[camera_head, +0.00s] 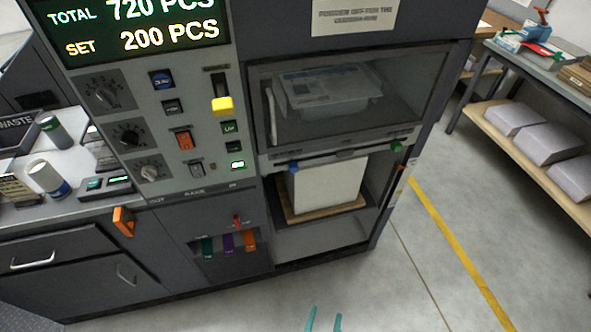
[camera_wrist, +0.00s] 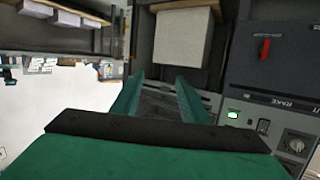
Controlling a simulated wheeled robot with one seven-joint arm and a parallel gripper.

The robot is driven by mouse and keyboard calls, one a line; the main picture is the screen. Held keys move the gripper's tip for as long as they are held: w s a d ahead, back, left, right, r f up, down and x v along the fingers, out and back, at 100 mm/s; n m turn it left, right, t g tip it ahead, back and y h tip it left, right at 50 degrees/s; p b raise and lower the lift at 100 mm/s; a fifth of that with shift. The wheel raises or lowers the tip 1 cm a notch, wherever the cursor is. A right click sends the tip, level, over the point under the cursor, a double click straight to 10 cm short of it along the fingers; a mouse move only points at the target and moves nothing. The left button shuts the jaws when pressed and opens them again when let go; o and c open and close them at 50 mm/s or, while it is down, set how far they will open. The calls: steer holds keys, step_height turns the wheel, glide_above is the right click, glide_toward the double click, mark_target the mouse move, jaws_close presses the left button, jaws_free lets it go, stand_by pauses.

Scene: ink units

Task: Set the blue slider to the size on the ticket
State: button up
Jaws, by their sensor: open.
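The blue slider (camera_head: 293,166) is a small blue block at the left end of the rail below the machine's clear window. A green block (camera_head: 397,146) sits at the right end of that rail. Under the rail stands a white paper stack (camera_head: 325,185), which also shows in the wrist view (camera_wrist: 183,40). My gripper (camera_head: 324,318) is low in front of the machine, apart from the slider, open and empty. Its two teal fingers show spread in the wrist view (camera_wrist: 160,88), where I cannot make out the slider. I cannot identify a readable size ticket.
The control panel (camera_head: 182,182) has knobs, switches and a yellow lever (camera_head: 222,105). Its display (camera_head: 135,25) reads total 720, set 200. An orange handle (camera_head: 123,220) sticks out at the lower left. A shelf with wrapped stacks (camera_head: 548,142) stands right. Floor between is clear.

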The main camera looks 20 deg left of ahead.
steer(key=w+a+y, duration=0.1)
steer(key=w+a, duration=0.1)
steer(key=w, duration=0.4)
steer(key=n+y, duration=0.7)
steer(key=y, duration=0.1)
glide_toward(295, 169)
steer(key=x, duration=0.9)
steer(key=shift+a+f, duration=0.1)
jaws_close()
